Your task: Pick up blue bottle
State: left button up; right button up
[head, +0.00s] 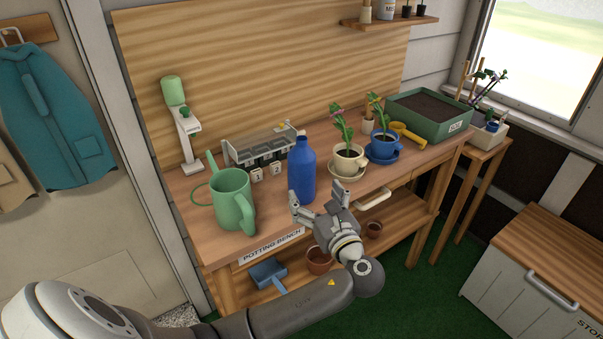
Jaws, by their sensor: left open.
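The blue bottle (301,173) stands upright on the wooden potting bench (275,222), near its front edge. It shows in the head view at the centre. My left gripper (314,202) is open, with its fingers pointing up and toward the bench, just in front and to the right of the bottle's base. One finger overlaps the bottle's lower edge in the picture. I cannot tell whether they touch. My right gripper is not in view.
A green watering can (233,198) stands left of the bottle. Behind it is a rack with small number blocks (262,148). Potted plants in a cream pot (347,161) and a blue pot (382,149) stand to the right. A green soil tray (430,113) is at the far right.

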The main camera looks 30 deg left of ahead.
aim_at(305, 181)
pick_arm(q)
jog(key=x, duration=0.5)
jog(key=shift+f, duration=0.1)
jog(key=x, duration=0.2)
jog(key=f+p+x, duration=0.1)
jog(key=x, duration=0.1)
jog(key=shift+w+a, duration=0.15)
jog(key=shift+w, duration=0.2)
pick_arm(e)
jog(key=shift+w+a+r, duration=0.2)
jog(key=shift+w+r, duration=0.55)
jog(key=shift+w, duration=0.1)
pick_arm(q)
jog(key=shift+c, duration=0.4)
jog(key=c, duration=1.2)
